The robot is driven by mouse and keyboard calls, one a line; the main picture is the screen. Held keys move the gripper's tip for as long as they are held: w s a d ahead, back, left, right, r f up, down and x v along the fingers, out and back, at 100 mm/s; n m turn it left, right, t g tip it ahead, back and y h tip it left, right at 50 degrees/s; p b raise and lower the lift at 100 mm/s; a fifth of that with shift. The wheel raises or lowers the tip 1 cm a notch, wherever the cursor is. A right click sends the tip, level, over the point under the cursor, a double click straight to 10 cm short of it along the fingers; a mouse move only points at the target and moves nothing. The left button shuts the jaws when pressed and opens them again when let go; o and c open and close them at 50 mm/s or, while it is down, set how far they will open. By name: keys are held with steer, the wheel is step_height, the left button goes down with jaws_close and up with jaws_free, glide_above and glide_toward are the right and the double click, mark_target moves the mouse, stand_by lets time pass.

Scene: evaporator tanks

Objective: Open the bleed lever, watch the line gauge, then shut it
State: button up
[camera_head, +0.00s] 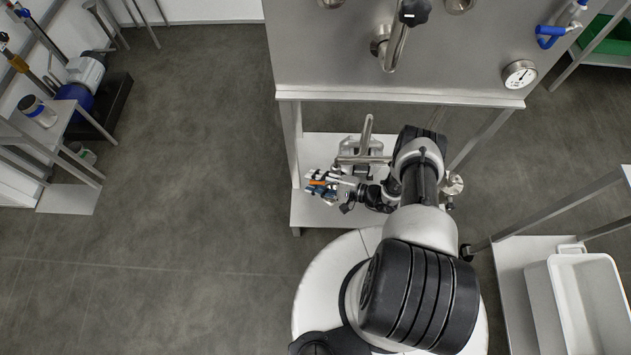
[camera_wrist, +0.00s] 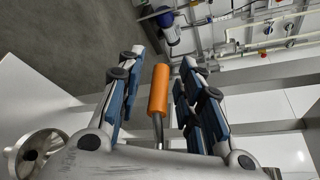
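A lever with an orange grip (camera_wrist: 158,90) and a thin metal stem stands between the fingers of my gripper (camera_wrist: 161,62) in the wrist view. The fingers are open, with a gap to the grip on the left and a smaller one on the right. In the head view the orange grip (camera_head: 318,183) is small and partly hidden among the fingers of my gripper (camera_head: 316,185), below the steel tank's front edge. A round white gauge with a dark needle (camera_head: 520,74) is at the tank's front right; its reading is too small to tell.
The steel tank (camera_head: 450,65) carries a black-knobbed valve (camera_head: 413,12) and a blue-handled valve (camera_head: 550,35). Metal pipework (camera_head: 366,150) stands close beside my gripper. A white tub (camera_head: 590,305) is at the lower right. The floor on the left (camera_head: 190,150) is clear.

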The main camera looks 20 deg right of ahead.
jaws_close()
stand_by(0.6)
